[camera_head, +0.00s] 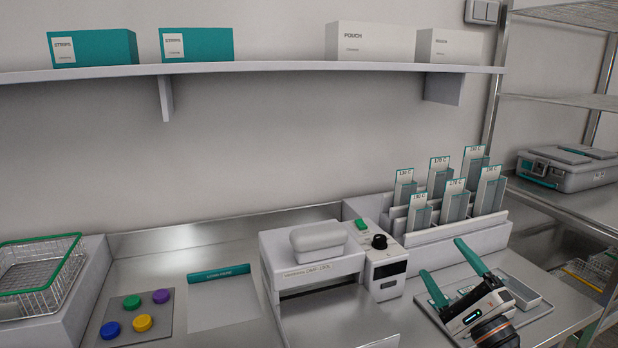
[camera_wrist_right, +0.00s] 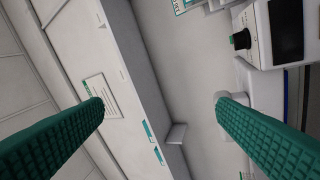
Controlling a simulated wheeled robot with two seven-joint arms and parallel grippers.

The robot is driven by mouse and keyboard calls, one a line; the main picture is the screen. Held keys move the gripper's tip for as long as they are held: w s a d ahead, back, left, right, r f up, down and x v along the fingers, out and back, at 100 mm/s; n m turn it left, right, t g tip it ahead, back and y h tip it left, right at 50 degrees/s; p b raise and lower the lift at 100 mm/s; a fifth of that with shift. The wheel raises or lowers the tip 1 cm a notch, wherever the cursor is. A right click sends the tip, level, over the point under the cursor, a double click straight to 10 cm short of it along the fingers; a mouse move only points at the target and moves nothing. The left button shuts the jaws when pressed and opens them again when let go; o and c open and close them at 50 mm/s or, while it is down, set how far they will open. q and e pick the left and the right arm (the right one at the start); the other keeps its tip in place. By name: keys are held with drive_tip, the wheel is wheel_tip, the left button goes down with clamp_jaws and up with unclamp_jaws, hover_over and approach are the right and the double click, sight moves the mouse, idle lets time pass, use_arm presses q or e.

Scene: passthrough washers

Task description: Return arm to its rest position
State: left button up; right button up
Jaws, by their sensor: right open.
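My right gripper (camera_head: 450,272) is at the lower right in the head view, above a grey tray (camera_head: 534,312) on the steel counter. Its two green fingers are spread wide with nothing between them. In the right wrist view the ribbed green fingers (camera_wrist_right: 165,120) stand apart at both sides, with the wall and shelf beyond them. My left gripper does not show in either view.
A sealer machine (camera_head: 315,262) with a control box (camera_head: 385,262) stands left of the gripper. A rack (camera_head: 455,240) of labelled holders stands behind it. A wire basket (camera_head: 40,278) and coloured discs (camera_head: 132,302) are at left. A wall shelf (camera_head: 260,69) holds boxes.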

drive_tip(key=s+d+f+n+g+h, duration=0.1)
drive_tip(key=s+f+n+g+h, duration=0.25)
drive_tip(key=f+n, duration=0.55)
drive_tip(key=s+f+n+g+h, duration=0.2)
drive_tip(key=s+f+n+h, duration=0.25)
drive_tip(key=n, duration=0.85)
drive_tip(key=s+d+f+n+g+h, duration=0.1)
drive_tip(key=s+f+n+g+h, duration=0.35)
drive_tip(key=n, duration=0.65)
drive_tip(key=s+a+f+m+g+y, duration=0.2)
drive_tip(key=s+a+f+m+g, duration=0.15)
drive_tip(key=s+f+m, duration=0.5)
drive_tip(key=s+a+f+m+g+y, duration=0.2)
drive_tip(key=s+a+f+m+g, duration=0.3)
drive_tip(key=s, duration=0.6)
wheel_tip(320, 180, down, 28)
drive_tip(key=s+d+b, duration=0.1)
drive_tip(key=s+d, duration=0.1)
drive_tip(key=d, duration=0.1)
drive_tip(key=s+d+f+g+b, duration=0.1)
drive_tip(key=s+d+f, duration=0.1)
drive_tip(key=s+f, duration=1.3)
drive_tip(key=shift+d+f+g, duration=0.15)
drive_tip(key=shift+g, duration=0.2)
